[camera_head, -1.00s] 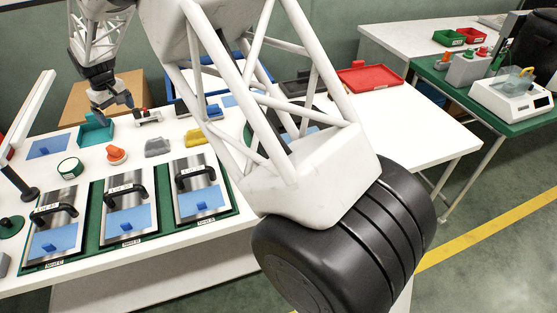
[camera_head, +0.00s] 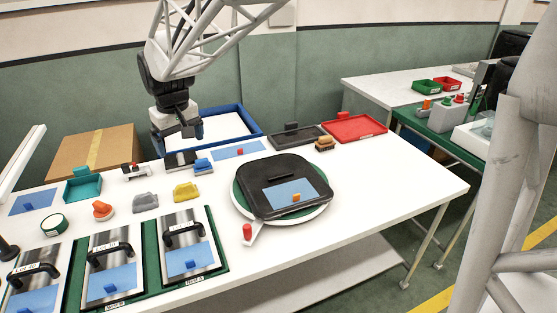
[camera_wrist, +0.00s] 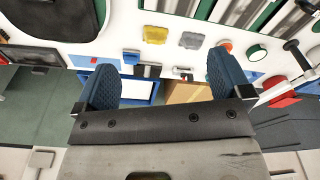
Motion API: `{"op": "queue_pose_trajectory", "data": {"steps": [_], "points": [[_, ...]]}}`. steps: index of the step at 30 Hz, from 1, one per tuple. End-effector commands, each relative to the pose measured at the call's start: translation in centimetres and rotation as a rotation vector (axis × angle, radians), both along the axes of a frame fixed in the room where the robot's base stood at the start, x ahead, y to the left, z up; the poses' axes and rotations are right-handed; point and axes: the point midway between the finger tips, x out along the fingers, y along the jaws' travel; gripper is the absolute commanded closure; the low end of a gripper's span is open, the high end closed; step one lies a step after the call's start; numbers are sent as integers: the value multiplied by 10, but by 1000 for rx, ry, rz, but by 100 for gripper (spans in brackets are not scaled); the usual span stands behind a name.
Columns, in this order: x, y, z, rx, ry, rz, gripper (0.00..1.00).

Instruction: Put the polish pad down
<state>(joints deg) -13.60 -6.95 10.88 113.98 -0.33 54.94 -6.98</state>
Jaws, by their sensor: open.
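My gripper (camera_head: 186,132) is open and empty at the back of the white table, above a small black-and-white block (camera_head: 181,160). In the wrist view its two blue fingers stand wide apart with nothing between them (camera_wrist: 163,88). I cannot tell for sure which thing is the polish pad. Candidates are an orange knob-like piece on a pale round base (camera_head: 102,210), a blue-topped block (camera_head: 203,166) just right of the gripper, and a brown block (camera_head: 325,144) by the red tray. All rest on the table, apart from the gripper.
A blue-framed tray (camera_head: 252,121) stands behind the gripper. A teal bin (camera_head: 82,187), grey piece (camera_head: 145,202) and yellow piece (camera_head: 186,192) lie left and in front. A black lid-like plate (camera_head: 258,182) covers a round stand. Dark (camera_head: 299,134) and red (camera_head: 357,127) trays sit at back right.

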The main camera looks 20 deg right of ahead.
Motion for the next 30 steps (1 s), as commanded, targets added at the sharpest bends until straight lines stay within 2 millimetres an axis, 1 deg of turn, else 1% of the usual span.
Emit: {"op": "queue_pose_trajectory", "data": {"steps": [1, 3, 8, 14, 21, 27, 30], "points": [[-15, -11, 4, 2, -6, -17, 4], [-33, -25, 8, 4, -11, -40, 4], [-75, -52, 13, 9, -26, -93, 4], [-130, -83, 14, 15, -44, -157, 4], [-196, -113, 7, 22, -65, -236, 4], [-250, -133, -5, 27, -84, -300, 4], [-274, -140, -13, 29, -92, -329, 4]]}}
